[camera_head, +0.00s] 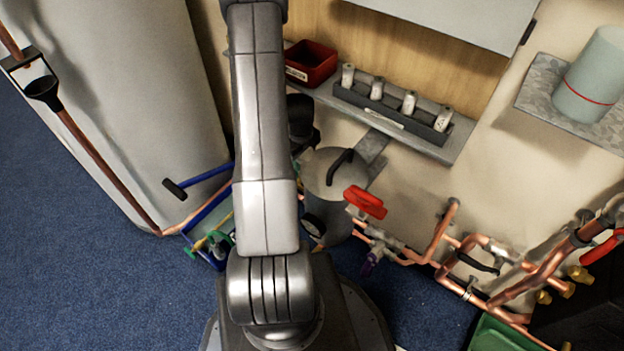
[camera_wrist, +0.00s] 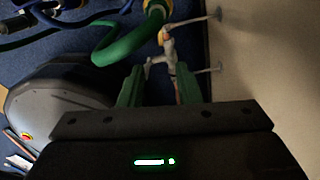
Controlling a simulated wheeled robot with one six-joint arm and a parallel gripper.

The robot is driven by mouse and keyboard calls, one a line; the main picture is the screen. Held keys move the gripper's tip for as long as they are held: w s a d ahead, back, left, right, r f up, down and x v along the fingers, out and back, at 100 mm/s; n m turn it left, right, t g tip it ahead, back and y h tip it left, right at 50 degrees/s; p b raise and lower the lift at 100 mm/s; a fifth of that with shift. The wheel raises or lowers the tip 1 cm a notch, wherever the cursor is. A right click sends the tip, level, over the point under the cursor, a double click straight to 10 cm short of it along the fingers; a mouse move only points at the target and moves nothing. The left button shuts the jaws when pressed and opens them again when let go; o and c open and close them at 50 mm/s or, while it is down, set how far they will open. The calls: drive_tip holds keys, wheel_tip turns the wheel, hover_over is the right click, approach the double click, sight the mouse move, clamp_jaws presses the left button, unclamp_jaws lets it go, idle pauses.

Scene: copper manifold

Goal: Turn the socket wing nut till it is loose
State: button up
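In the wrist view, my gripper (camera_wrist: 160,75) has its two green fingers apart, one on each side of the picture's middle. A pale grey metal fitting with short side arms (camera_wrist: 168,55) lies just ahead of and partly between the fingertips. It may be the socket wing nut, but the view is too dark and small to be sure. No contact between fingers and fitting shows. In the head view my arm hides the gripper and the wing nut cannot be made out.
Copper pipes with a red-handled valve (camera_head: 365,202) run along the wall at right. A shelf (camera_head: 440,152) holds a red bin (camera_head: 310,62) and a rack of white cylinders (camera_head: 390,100). A grey canister (camera_head: 330,175) stands below. Blue carpet at left is clear.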

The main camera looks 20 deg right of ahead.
wheel_tip(320, 180, down, 14)
drive_tip(key=b, duration=0.3)
drive_tip(key=shift+r+b, duration=0.1)
drive_tip(key=shift+b, duration=0.3)
clamp_jaws()
